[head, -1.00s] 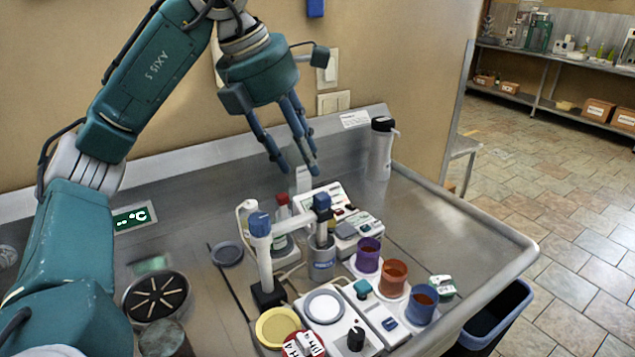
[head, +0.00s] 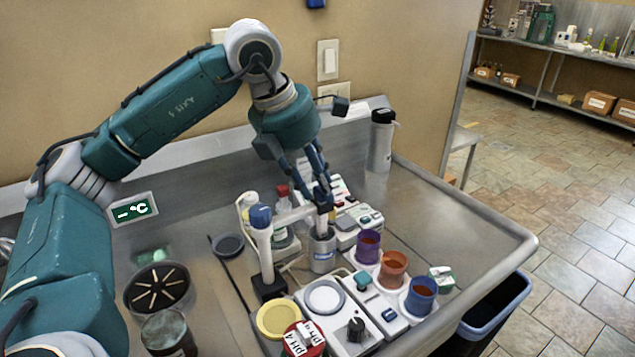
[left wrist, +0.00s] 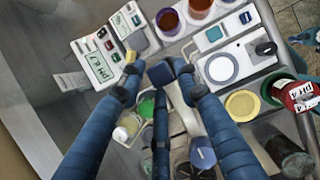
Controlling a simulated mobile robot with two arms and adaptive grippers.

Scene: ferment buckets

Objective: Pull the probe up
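The probe (head: 322,222) stands upright, held by the side arm of a white stand (head: 264,245). Its lower end is inside a grey cup (head: 322,255). The probe's blue cap (left wrist: 162,73) shows in the left wrist view. My left gripper (head: 322,198) is down at the top of the probe, its fingers on both sides of the cap. In the left wrist view the fingers (left wrist: 157,78) are apart, with a gap on the cap's left; the fingers hide the cap in the head view. A teal part at the right edge of that view may be my right gripper.
Purple, orange and blue cups (head: 394,270) stand right of the probe. A stirrer plate (head: 325,298), a yellow dish (head: 278,320) and a red-lidded pH jar (head: 303,340) are in front. A tall flask (head: 381,142) is at the back.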

